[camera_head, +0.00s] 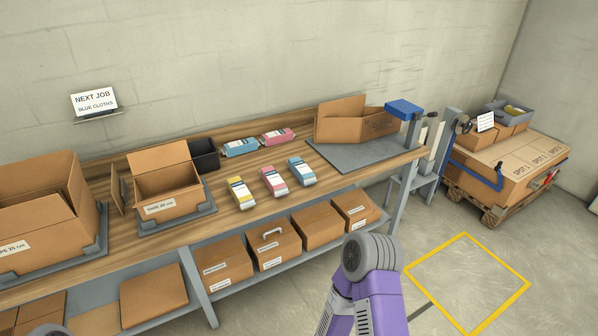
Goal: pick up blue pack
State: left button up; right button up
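A blue pack (301,171) with white bands lies on the wooden workbench, at the right end of a front row. A second blue pack (240,148) lies further back, beside a black bin. A pink pack (273,181) and a yellow pack (240,192) lie left of the front blue pack, in the same row. Another pink pack (277,137) lies at the back. A purple and grey arm of mine rises at the bottom centre, in front of the bench and apart from the packs. No gripper fingers show.
Open cardboard boxes (166,184) stand on grey plates on the workbench (225,216). A large open box (352,122) stands at its right end. Closed boxes fill the lower shelf. A sign reads "NEXT JOB BLUE CLOTHS" (94,101). A yellow floor square (467,283) is empty; a loaded pallet stands beyond.

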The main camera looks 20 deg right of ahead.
aim_at(305, 177)
jog(key=z, duration=0.35)
jog(key=k, duration=0.9)
jog(key=z, duration=1.4)
jog(key=i, duration=2.4)
jog(key=u, duration=1.65)
jog(key=i, duration=0.85)
jog(key=u, duration=0.85)
